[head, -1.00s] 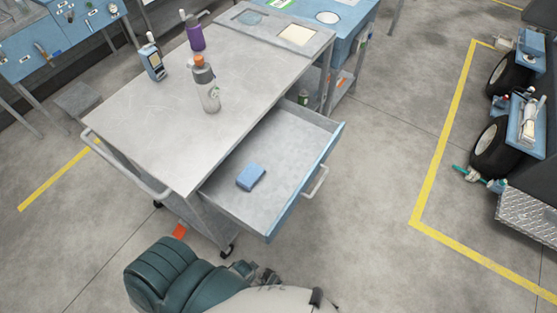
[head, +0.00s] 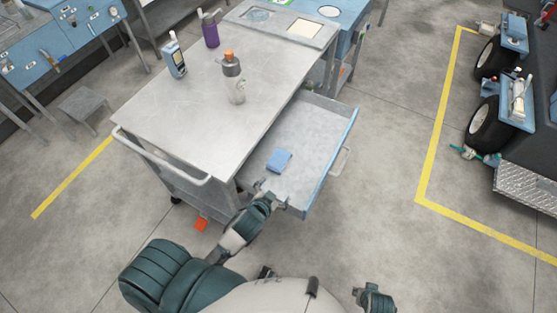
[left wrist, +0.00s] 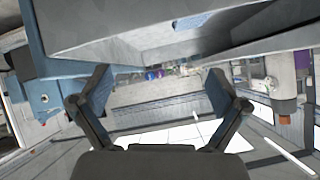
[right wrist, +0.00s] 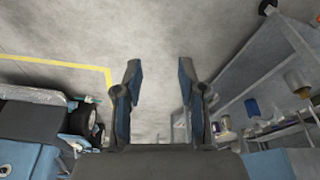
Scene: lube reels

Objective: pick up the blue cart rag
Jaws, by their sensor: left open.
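The blue cart rag (head: 279,160) is a small folded block lying on the floor of the open cart drawer (head: 310,135). My left gripper (head: 268,187) is at the drawer's near end, short of the rag and apart from it in the head view. The left wrist view shows its two fingers (left wrist: 160,95) spread with nothing between them. A blue patch near the top of that view looks like the rag (left wrist: 193,22). My right gripper (head: 375,297) is low at the bottom right of the head view. Its fingers (right wrist: 158,95) are spread and empty in the right wrist view.
The grey cart (head: 200,100) bears a clear bottle with an orange cap (head: 233,80), a purple bottle (head: 210,30) and a handheld device (head: 176,60). The drawer walls stand around the rag. Open floor lies right of the drawer, up to a yellow line (head: 438,120).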

